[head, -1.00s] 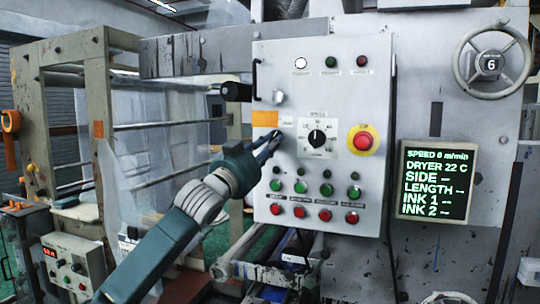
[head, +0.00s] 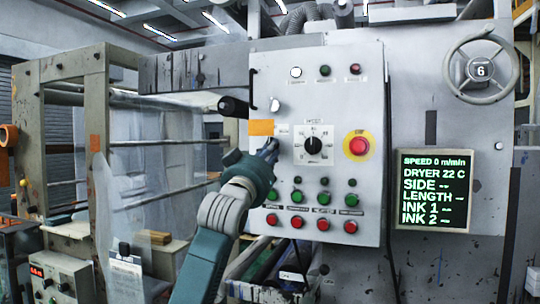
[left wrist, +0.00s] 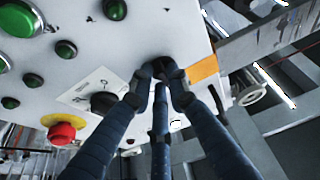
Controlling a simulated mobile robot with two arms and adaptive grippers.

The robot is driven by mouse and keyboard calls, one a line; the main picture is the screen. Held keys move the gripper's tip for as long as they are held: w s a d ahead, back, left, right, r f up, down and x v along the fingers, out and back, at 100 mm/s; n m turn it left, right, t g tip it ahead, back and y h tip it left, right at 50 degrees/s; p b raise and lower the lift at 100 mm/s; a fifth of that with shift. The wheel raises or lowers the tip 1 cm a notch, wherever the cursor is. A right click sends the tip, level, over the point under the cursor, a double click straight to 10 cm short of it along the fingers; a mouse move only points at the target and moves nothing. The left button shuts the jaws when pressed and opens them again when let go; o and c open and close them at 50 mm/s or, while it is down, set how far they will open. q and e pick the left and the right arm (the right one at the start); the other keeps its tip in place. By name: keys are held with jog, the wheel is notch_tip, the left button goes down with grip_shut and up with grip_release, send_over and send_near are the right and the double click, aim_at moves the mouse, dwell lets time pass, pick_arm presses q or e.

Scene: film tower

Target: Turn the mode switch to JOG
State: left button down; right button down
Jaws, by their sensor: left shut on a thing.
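My left gripper (head: 271,148) reaches the front of the light grey control panel (head: 262,85), just left of the speed dial. Its fingers also show in the left wrist view (left wrist: 163,78), drawn together at the panel face. They are shut on a small dark part there, which I take for the mode switch (left wrist: 160,62). The fingers hide most of it, and its pointer and JOG mark cannot be read. An orange label (head: 261,127) sits just above the fingers. My right gripper is not in view.
The black speed dial (head: 313,145) is close on the right, with the red emergency button (head: 358,146) beyond it. Rows of green buttons (head: 297,196) and red buttons (head: 297,225) lie below. A dark screen (head: 433,190) reads speed 0. A handwheel (head: 481,70) is at upper right.

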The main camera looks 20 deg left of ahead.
pick_arm(q)
jog(key=shift+s+a+r, duration=0.2)
jog(key=shift+s+r, duration=0.05)
jog(key=shift+r, duration=0.4)
jog(key=c, duration=1.7)
grip_release()
jog(key=shift+s, duration=0.1)
jog(key=shift+w+d+f, duration=0.15)
jog(key=shift+w+f, duration=0.1)
jog(key=shift+f, duration=0.1)
jog(key=shift+f, duration=0.1)
jog(key=v, duration=1.2)
